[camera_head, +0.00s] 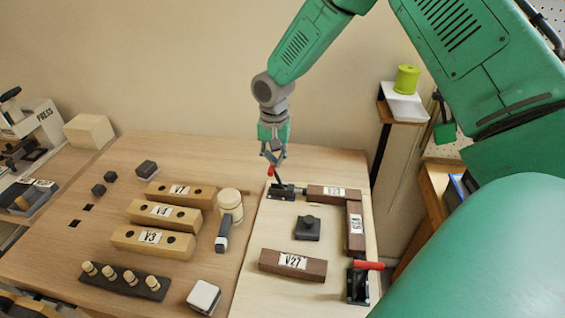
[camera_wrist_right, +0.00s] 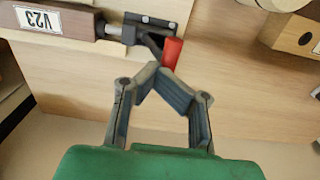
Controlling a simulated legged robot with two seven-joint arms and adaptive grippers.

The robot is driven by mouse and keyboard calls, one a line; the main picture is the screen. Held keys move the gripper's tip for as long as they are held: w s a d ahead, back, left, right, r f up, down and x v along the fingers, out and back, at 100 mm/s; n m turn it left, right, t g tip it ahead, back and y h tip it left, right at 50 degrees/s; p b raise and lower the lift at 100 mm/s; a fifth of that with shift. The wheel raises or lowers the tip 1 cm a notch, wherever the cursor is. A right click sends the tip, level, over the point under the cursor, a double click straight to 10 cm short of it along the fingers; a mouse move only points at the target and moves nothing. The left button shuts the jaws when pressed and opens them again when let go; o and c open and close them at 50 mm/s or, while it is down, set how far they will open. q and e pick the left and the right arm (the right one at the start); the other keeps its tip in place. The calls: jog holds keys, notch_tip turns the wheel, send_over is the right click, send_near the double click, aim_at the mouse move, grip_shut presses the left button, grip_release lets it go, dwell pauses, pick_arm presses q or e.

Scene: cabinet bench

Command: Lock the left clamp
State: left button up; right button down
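The left clamp (camera_head: 281,192) is a dark toggle clamp at the far left of the light board. Its red handle (camera_head: 270,171) stands up, tilted. The clamp also shows at the top of the right wrist view (camera_wrist_right: 150,28), with its red handle (camera_wrist_right: 172,52) beside the fingertips. My right gripper (camera_head: 272,154) is just above the handle. In the wrist view, its fingertips (camera_wrist_right: 157,74) meet at or just in front of the handle's end, with nothing visible between them. I cannot tell whether they touch the handle. My left gripper is not in view.
A second clamp (camera_head: 357,284) with a horizontal red handle stands at the board's near right. Dark wood blocks (camera_head: 293,264) and a black knobbed piece (camera_head: 308,228) lie on the board (camera_head: 255,262). Labelled wooden blocks (camera_head: 163,215) and a wooden mallet (camera_head: 230,204) are to the left.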

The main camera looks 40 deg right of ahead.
jog(key=shift+w+a+r, duration=0.1)
jog(key=shift+a+r, duration=0.05)
jog(key=shift+a, duration=0.55)
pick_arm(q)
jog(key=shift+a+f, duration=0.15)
pick_arm(e)
jog(key=shift+w+f, duration=0.45)
jog(key=shift+f, duration=0.1)
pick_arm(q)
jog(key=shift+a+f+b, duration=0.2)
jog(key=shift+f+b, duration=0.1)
pick_arm(e)
jog(key=shift+w+a+f, duration=0.45)
jog(key=shift+f, duration=0.1)
